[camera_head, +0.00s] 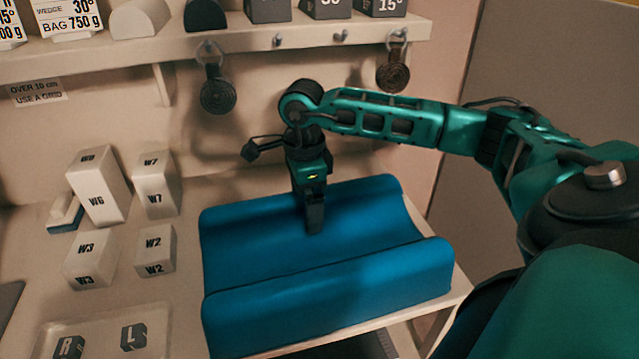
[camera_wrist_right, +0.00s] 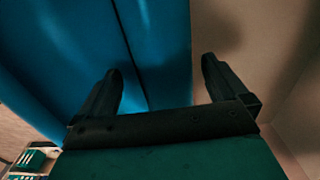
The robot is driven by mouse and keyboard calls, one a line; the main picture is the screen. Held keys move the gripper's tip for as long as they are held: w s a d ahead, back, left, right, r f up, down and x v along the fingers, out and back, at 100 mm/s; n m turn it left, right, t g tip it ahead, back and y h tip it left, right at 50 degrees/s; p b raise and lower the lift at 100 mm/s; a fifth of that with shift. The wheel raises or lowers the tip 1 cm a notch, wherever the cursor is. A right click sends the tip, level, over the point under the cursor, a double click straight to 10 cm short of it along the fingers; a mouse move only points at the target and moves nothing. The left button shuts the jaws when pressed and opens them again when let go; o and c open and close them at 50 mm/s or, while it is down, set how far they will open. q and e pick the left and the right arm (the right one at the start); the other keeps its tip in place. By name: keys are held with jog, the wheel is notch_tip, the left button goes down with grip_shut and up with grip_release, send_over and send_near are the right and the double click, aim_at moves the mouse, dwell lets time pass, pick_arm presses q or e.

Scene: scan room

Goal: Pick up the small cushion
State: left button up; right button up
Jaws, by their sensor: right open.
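A blue cushion (camera_head: 330,270) with two raised rolls and a hollow between them lies on the light table. It also shows in the right wrist view (camera_wrist_right: 90,45), with a dark line running across it. My right gripper (camera_head: 314,222) points down over the far roll of the cushion. In the right wrist view, the right gripper (camera_wrist_right: 161,66) is open with nothing held between its fingers. One finger is in front of the blue surface and the other in front of a beige surface. I cannot tell whether a finger touches the cushion. My left gripper is not in view.
White blocks marked W6 (camera_head: 97,195), W7 (camera_head: 160,190), W3 (camera_head: 93,260) and W2 (camera_head: 155,250) stand left of the cushion. A tray with R and L markers (camera_head: 185,322) is at front left. A shelf (camera_head: 250,45) with hanging dark rolls is above.

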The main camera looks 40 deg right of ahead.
jog(key=c, duration=1.4)
jog(key=shift+r, duration=0.1)
jog(key=shift+c, duration=0.3)
jog(key=shift+r, duration=0.15)
